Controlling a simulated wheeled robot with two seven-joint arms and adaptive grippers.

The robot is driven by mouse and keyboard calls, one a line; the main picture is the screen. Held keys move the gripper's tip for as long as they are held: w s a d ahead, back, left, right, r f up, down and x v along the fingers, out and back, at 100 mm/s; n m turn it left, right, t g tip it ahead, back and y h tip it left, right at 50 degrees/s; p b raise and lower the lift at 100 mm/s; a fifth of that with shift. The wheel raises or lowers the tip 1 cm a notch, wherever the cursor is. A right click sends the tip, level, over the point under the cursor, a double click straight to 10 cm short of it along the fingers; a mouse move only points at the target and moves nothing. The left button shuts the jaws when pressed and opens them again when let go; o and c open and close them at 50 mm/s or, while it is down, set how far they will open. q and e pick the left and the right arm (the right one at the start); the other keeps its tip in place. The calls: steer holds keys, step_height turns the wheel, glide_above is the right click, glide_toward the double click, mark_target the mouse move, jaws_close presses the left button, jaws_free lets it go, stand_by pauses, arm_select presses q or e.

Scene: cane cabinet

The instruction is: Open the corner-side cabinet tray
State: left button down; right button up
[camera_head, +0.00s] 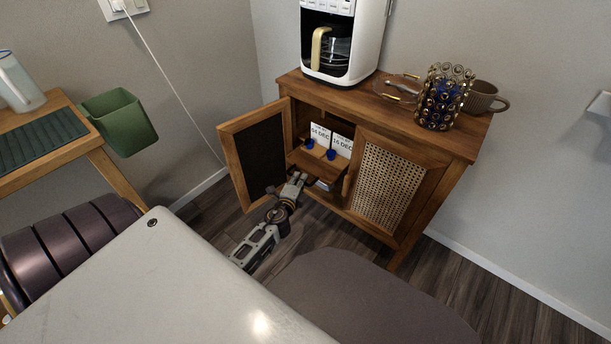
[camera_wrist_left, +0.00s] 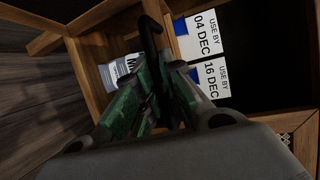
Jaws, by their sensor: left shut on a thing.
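The wooden cabinet (camera_head: 440,148) stands against the wall, with its left door (camera_head: 228,140) swung open and its cane-panelled right door (camera_head: 385,185) closed. A wooden tray (camera_head: 325,168) sticks out of the open left side and carries two white date cards with blue items. My left gripper (camera_head: 299,178) is at the tray's front. In the left wrist view its green-padded fingers (camera_wrist_left: 165,108) are shut at a dark curved handle (camera_wrist_left: 151,30); the exact contact is partly hidden by the fingers. My right gripper is in neither view.
A white coffee maker (camera_head: 343,40), a beaded glass holder (camera_head: 444,97) and a mug (camera_head: 484,98) stand on the cabinet top. A labelled packet (camera_wrist_left: 120,70) lies below the tray.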

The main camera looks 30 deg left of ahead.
arm_select(q)
steer(key=shift+s+a, duration=0.1)
steer(key=shift+s, duration=1.45)
steer(key=c, duration=1.7)
jaws_free()
steer(key=shift+o, duration=0.9)
steer(key=v, duration=0.7)
steer(key=shift+s, duration=0.25)
steer(key=shift+r, duration=0.1)
